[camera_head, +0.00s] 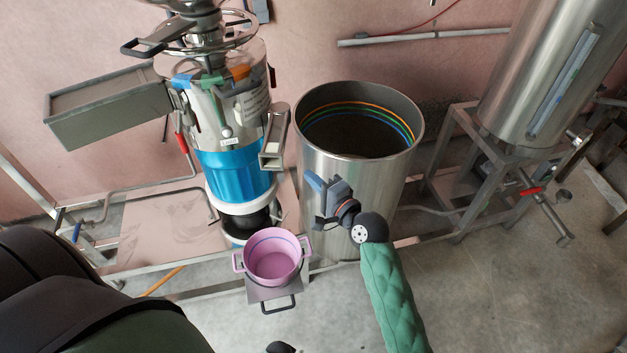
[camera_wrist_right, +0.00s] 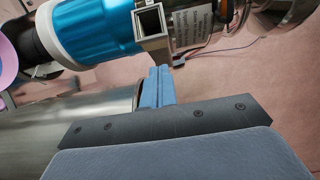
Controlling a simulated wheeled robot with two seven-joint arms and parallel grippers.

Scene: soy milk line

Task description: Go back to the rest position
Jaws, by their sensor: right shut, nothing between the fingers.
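My right gripper (camera_head: 315,184) is in front of the upper wall of the large open steel drum (camera_head: 350,200). Its blue fingers are shut with nothing between them. They also show in the right wrist view (camera_wrist_right: 158,88), pressed together, with the blue and steel machine beyond. The green-sleeved right arm reaches up from the bottom of the head view. I cannot tell whether the gripper touches the drum. My left gripper is not visible.
A pink pot (camera_head: 272,256) stands on a small stand left of my right gripper. Behind it is the grinding machine (camera_head: 235,172) with a steel chute (camera_head: 275,138). A tall steel tank (camera_head: 545,75) stands at right. The floor at lower right is clear.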

